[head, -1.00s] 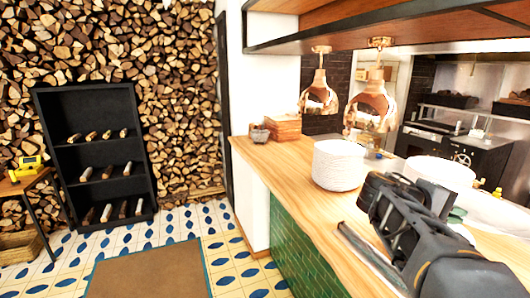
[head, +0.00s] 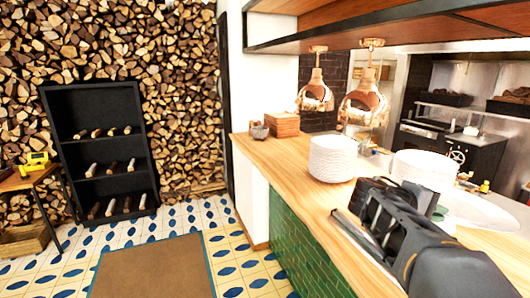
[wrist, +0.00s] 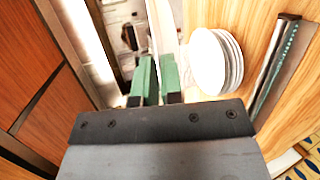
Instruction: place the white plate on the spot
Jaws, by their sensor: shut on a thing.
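My gripper (wrist: 158,82) has green fingertips, close together on the thin edge of a white plate (wrist: 164,28), seen nearly edge-on in the wrist view. In the head view the plate (head: 482,208) shows beyond my dark gripper (head: 438,213), over the right part of the counter, partly hidden by my arm. Whether it touches the counter cannot be told. A stack of white plates (head: 332,158) stands on the wooden counter (head: 290,155). A second white stack (head: 424,166) stands behind my gripper. I cannot make out a marked spot.
Copper lamps (head: 315,92) hang low over the counter, under a wooden overhead shelf (head: 400,22). Wooden boxes (head: 285,124) and a small bowl (head: 260,132) stand at the far end.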

